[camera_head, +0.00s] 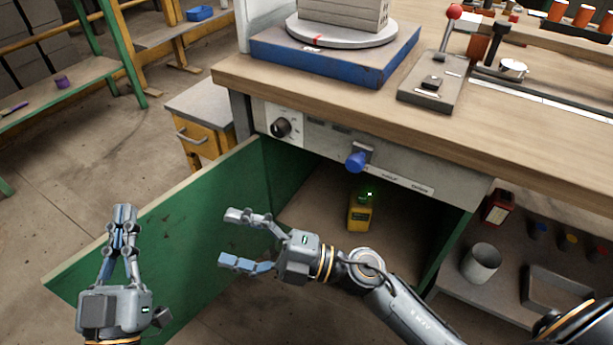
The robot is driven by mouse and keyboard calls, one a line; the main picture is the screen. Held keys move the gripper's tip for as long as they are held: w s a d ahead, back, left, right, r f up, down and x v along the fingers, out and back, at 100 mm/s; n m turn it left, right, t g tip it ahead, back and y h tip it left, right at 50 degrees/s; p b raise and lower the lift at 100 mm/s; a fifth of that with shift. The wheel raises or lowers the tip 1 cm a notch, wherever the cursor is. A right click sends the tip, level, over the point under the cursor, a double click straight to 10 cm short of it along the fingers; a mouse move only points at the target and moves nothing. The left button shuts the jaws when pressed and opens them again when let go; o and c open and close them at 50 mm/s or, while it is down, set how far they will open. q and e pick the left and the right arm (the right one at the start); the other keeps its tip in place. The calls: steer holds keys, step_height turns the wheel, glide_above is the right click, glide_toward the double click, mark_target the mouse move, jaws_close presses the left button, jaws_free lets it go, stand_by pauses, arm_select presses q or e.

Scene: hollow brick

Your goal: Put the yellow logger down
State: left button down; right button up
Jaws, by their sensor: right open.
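The yellow logger (359,214) stands upright on the floor of the open compartment under the workbench. It has a dark top and a small green light glows at its upper right. My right gripper (238,239) is open and empty, to the left of the logger and clear of it, with its fingers pointing left. My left gripper (124,212) is at the lower left in front of the green door, its fingers together with nothing visible between them.
The green door (190,225) stands open at the left of the compartment. A blue knob (355,161) projects above the opening. A grey cup (481,263) and a red box (497,207) are on the lower shelf at the right. A blue turntable base (335,55) sits on the bench.

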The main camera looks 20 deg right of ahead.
steer(key=d+r+m+t+h, duration=0.4)
steer(key=d+m+t+h, duration=0.2)
steer(key=m, duration=0.6)
steer(key=d+r+m+t+h, duration=0.5)
steer(key=d+m+t+h, duration=0.1)
steer(key=m, duration=0.6)
steer(key=shift+w+d+r, duration=0.2)
steer(key=shift+w+d, duration=0.1)
steer(key=shift+d, duration=0.05)
